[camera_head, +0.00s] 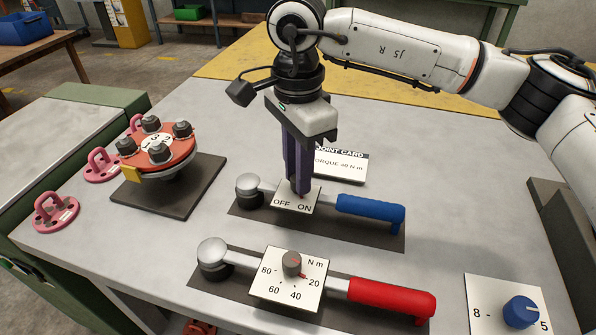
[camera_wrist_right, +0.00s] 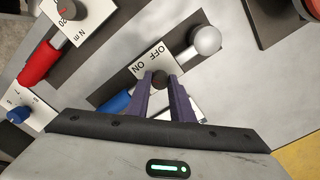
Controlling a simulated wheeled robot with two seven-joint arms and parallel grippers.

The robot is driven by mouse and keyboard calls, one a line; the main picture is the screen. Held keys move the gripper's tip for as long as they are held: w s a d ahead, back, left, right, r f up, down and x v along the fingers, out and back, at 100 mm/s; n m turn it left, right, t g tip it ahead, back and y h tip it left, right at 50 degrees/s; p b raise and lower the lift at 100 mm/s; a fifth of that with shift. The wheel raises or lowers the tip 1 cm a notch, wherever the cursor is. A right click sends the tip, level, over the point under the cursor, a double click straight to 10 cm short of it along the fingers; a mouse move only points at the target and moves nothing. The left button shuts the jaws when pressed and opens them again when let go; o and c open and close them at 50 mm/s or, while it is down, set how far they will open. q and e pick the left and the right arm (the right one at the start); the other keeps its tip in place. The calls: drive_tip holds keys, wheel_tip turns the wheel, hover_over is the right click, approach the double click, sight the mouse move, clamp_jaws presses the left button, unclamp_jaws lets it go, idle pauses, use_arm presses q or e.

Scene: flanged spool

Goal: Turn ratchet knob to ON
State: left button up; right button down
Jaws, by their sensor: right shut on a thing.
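The blue-handled ratchet wrench (camera_head: 369,208) lies on a dark mat, with a white OFF/ON plate (camera_head: 281,203) at its middle. My right gripper (camera_head: 301,190) comes straight down over this plate, its purple fingers shut on the small dark ratchet knob. In the right wrist view the knob (camera_wrist_right: 160,78) shows between the fingertips, beside the white OFF/ON plate (camera_wrist_right: 139,67). In the head view the fingers hide the knob. Which word its pointer faces cannot be told. My left gripper is out of view.
A red-handled torque wrench (camera_head: 393,298) with an N m dial lies in front. A blue dial knob (camera_head: 521,312) is at the front right. A red flange with bolts (camera_head: 158,147) stands at left near pink lugs (camera_head: 57,212). A joint card (camera_head: 340,165) stands behind the gripper.

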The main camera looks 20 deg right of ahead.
idle(0.4)
drive_tip(key=c, duration=1.6)
unclamp_jaws()
drive_tip(key=shift+o, duration=0.2)
drive_tip(key=shift+r, duration=0.15)
wheel_tip(320, 180, up, 10)
